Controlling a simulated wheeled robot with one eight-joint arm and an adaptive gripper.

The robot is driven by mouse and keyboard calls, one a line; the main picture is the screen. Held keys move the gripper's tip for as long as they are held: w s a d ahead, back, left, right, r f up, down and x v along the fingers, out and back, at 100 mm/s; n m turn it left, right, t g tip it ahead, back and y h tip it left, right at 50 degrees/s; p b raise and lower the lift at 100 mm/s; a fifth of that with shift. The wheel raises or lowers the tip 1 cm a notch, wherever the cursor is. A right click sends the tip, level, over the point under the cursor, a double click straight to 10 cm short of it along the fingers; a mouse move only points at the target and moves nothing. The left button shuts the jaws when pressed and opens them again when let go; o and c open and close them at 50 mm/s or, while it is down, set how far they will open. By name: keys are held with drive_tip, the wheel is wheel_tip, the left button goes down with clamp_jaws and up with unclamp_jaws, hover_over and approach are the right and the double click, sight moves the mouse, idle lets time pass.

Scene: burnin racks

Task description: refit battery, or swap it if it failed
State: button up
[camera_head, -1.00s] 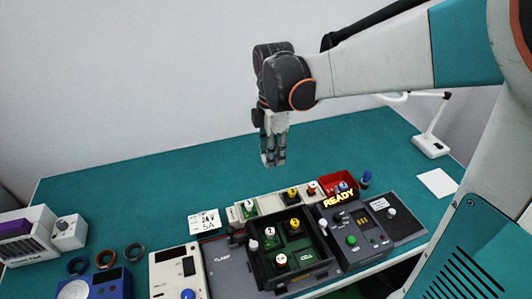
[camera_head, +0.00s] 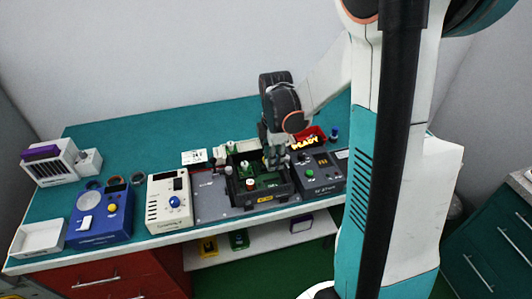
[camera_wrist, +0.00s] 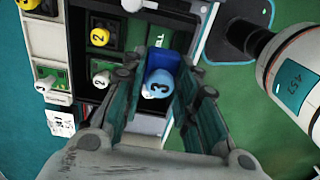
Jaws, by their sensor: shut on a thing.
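A blue block with a white knob marked 3 (camera_wrist: 156,84) sits between the fingers of my gripper (camera_wrist: 160,70) in the wrist view. My gripper is shut on it. In the head view my gripper (camera_head: 275,162) points down over the back right part of a black open tray (camera_head: 264,203); the fingers hide most of the block there. The wrist view shows a yellow knob marked 2 (camera_wrist: 100,36) beside the block. Whether the block touches the tray floor is hidden.
A grey panel with a green button (camera_head: 310,171) stands right of the tray. A cream box (camera_head: 169,203), a blue device (camera_head: 100,217) and a white tray (camera_head: 38,238) stand left.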

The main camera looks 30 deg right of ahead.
drive_tip(key=shift+f+b, duration=2.25)
drive_tip(key=shift+f, duration=1.2)
drive_tip(key=shift+f+b, duration=0.9)
drive_tip(key=shift+f, duration=0.15)
drive_tip(key=shift+f+b, duration=0.45)
drive_tip(key=shift+b, duration=0.25)
drive_tip(key=o, duration=1.2)
drive_tip(key=shift+w, duration=0.1)
drive_tip(key=shift+r+p, duration=1.75)
drive_tip(key=shift+r, duration=0.75)
drive_tip(key=shift+r, duration=0.1)
